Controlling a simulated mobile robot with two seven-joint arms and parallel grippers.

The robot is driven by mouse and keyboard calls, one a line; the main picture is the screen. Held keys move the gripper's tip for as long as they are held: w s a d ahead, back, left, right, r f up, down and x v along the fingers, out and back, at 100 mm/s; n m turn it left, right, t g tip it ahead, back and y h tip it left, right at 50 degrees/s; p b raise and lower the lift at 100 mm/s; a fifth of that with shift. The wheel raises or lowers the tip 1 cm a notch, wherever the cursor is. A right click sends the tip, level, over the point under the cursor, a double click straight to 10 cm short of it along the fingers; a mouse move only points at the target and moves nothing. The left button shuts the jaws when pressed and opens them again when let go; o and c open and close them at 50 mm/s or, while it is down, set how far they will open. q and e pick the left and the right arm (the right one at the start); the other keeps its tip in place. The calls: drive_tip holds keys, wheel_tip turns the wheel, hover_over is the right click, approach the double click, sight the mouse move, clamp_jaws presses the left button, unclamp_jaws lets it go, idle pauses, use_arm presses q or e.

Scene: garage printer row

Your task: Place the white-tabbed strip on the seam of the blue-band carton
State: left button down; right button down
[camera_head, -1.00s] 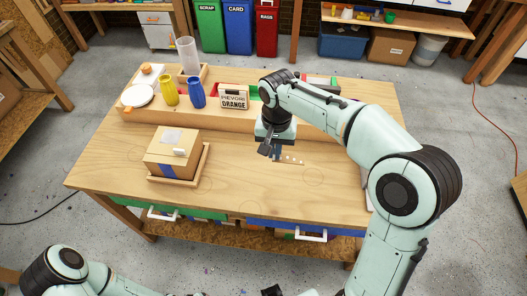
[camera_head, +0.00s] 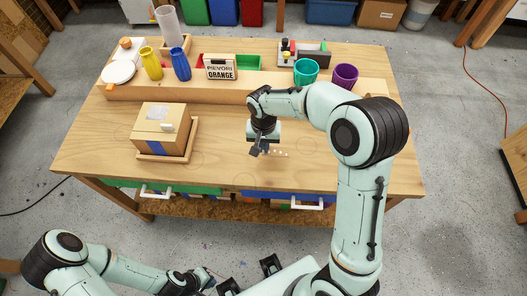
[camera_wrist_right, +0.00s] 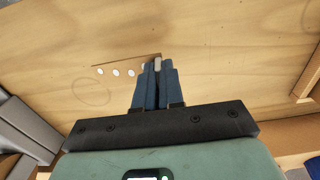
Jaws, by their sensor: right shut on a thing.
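The blue-band carton (camera_head: 150,129) is a brown box in a shallow wooden tray (camera_head: 190,149) on the left of the bench. Its blue band is partly visible low on the front, and a small white piece sits on its top front edge. My right gripper (camera_head: 258,150) is low over the bench, right of the carton and apart from it. In the right wrist view, its fingers (camera_wrist_right: 156,66) are shut on a thin pale piece, apparently the white tab of the strip (camera_wrist_right: 158,64); the rest is hard to make out. My left gripper (camera_head: 206,279) is low, off the bench's front; its jaws are unclear.
A row of white dots (camera_head: 278,153) shows beside the right gripper. A raised back shelf (camera_head: 225,88) holds yellow and blue cups, a sign reading ORANGE (camera_head: 220,68), a teal cup (camera_head: 306,72) and a purple cup (camera_head: 345,76). The bench between carton and gripper is clear.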

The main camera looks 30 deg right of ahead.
wheel_tip(320, 180, down, 4)
drive_tip(key=shift+f, duration=0.1)
drive_tip(key=shift+f, duration=0.15)
drive_tip(key=c, duration=1.3)
unclamp_jaws()
drive_tip(key=shift+o, duration=0.2)
